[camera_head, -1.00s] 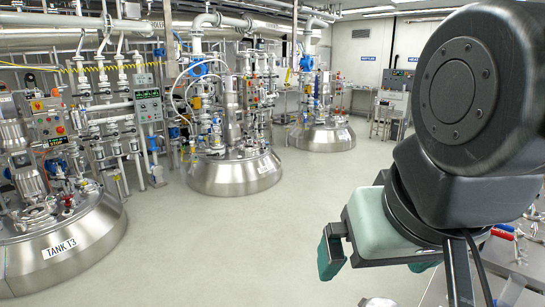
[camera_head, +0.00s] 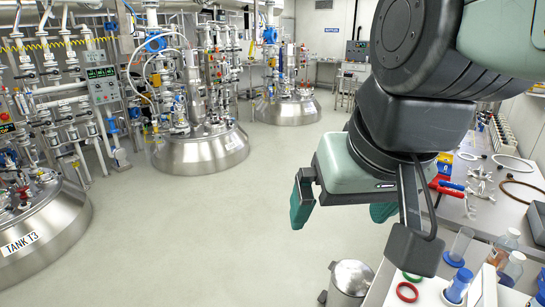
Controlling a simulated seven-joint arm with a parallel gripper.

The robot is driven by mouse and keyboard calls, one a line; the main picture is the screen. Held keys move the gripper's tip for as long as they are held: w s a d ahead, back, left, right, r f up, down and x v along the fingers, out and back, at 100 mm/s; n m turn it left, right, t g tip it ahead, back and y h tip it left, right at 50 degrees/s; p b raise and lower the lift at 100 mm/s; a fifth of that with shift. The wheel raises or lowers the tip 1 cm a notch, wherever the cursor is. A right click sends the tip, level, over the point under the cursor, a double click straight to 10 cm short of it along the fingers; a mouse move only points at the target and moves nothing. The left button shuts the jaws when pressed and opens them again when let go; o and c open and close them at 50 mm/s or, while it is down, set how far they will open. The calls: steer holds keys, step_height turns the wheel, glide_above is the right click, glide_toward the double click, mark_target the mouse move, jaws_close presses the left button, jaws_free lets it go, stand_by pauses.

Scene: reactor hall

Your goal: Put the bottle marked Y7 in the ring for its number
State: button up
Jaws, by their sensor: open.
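My gripper (camera_head: 342,213) hangs in the centre right of the picture, its two teal finger pads apart with nothing between them. It is above the floor, to the left of the bench. Clear bottles (camera_head: 508,241) stand at the bench's lower right, one behind another (camera_head: 514,266). No mark Y7 can be read on any of them. A red ring (camera_head: 407,292) lies on the near white bench area, and a green ring (camera_head: 412,276) shows just behind it, partly hidden by my arm. No ring numbers can be read.
Blue-based clear cylinders (camera_head: 462,243) stand beside the bottles. Clamps (camera_head: 480,182) and brown rings (camera_head: 522,190) lie farther back on the steel bench. A steel bin (camera_head: 352,277) stands on the floor by the bench. Steel tanks (camera_head: 205,150) stand at the left; the floor between is clear.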

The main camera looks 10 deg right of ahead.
steer(key=w+d+f+m+g, duration=0.1)
steer(key=w+d+f+m, duration=0.1)
steer(key=d, duration=0.6)
steer(key=w+d+f+m+g, duration=0.1)
steer(key=w+d+f+m, duration=0.15)
steer(key=d, duration=0.45)
steer(key=w+d+f+m+g, duration=0.2)
steer(key=d+f, duration=0.1)
steer(key=d, duration=0.5)
steer(key=s+d+f+m+g, duration=0.15)
steer(key=s+d, duration=0.25)
steer(key=d, duration=0.5)
step_height(320, 180, down, 11)
steer(key=shift+d+m, duration=0.2)
steer(key=shift+m, duration=0.2)
steer(key=shift+r, duration=0.15)
step_height(320, 180, up, 10)
